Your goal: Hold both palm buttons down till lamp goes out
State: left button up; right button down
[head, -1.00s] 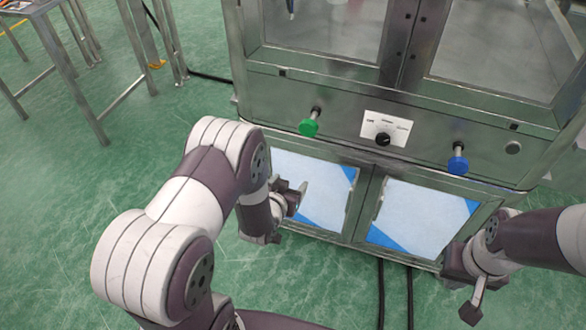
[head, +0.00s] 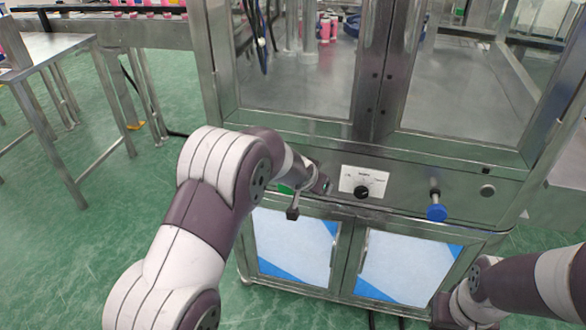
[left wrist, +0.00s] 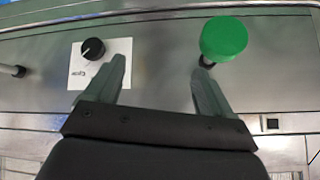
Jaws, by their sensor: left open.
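The green palm button (head: 285,188) is on the left of the steel cabinet's front panel, mostly hidden behind my left arm in the head view. It shows whole in the left wrist view (left wrist: 224,38), just beyond the tip of one finger. My left gripper (head: 308,198) is open and empty, close to the panel between the green button and the dial; I see no clear contact. The blue palm button (head: 436,212) stands out on the right of the panel, with nothing on it. My right gripper (head: 447,314) is low at the right, its jaws unclear. I cannot make out a lit lamp.
A white plate with a black dial (head: 362,192) is between the buttons. Glass doors (head: 295,75) are above. A steel table (head: 45,50) stands at the left. The floor in front is green.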

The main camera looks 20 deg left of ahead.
pick_arm(q)
jog(key=s+a+r+n+g+y, duration=0.2)
jog(key=a+r+n+g+y, duration=0.15)
jog(key=r, duration=0.25)
send_near(288, 193)
jog(key=shift+m, duration=0.35)
jog(key=w+f, duration=0.1)
jog(key=f, duration=0.1)
jog(key=w+a+f, duration=0.1)
jog(key=w+f, duration=0.1)
jog(key=w+a+f, duration=0.1)
jog(key=w+f, duration=0.1)
jog(key=shift+a, duration=0.25)
jog(key=shift+c, duration=0.3)
